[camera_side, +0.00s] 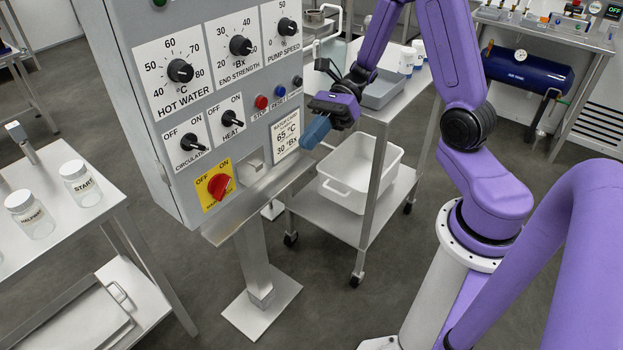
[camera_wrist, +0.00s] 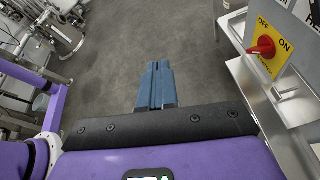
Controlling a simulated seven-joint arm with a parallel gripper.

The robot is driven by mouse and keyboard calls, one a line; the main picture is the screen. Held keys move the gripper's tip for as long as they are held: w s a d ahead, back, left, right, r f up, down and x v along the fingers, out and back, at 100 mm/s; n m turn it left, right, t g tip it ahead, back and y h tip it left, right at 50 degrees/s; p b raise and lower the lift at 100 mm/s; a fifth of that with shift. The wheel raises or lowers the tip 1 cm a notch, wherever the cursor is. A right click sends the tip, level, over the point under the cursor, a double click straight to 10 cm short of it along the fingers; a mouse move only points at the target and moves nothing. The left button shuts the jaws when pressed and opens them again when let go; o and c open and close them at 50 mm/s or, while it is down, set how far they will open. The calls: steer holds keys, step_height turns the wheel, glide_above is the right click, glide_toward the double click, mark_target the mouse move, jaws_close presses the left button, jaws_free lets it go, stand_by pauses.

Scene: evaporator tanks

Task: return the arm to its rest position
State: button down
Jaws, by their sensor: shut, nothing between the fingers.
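My gripper (camera_side: 315,132) is at the end of my purple arm, in front of the lower right part of the grey control panel (camera_side: 160,60). Its blue fingers are shut with nothing between them. In the wrist view my gripper (camera_wrist: 157,84) points out over bare grey floor, its fingers side by side. In the side view the fingertips appear close to the batch card (camera_side: 286,133); I cannot tell the exact gap. The red switch (camera_side: 220,186) on its yellow plate is left of and below my gripper, and it also shows at the right of the wrist view (camera_wrist: 264,46).
A steel ledge (camera_side: 268,196) juts out below the panel. A steel cart (camera_side: 346,225) with a white tub (camera_side: 345,190) stands behind my gripper. Open floor (camera_side: 330,310) lies in front.

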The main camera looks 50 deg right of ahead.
steer(key=s+r+n+h, duration=0.1)
steer(key=s+n+h, duration=0.5)
steer(key=n, duration=1)
steer(key=s+a+n+h, duration=0.1)
steer(key=s+n+h, duration=0.6)
steer(key=s+n, duration=0.5)
steer(key=n, duration=0.5)
steer(key=shift+s+r+n, duration=0.3)
steer(key=shift+s+r, duration=0.05)
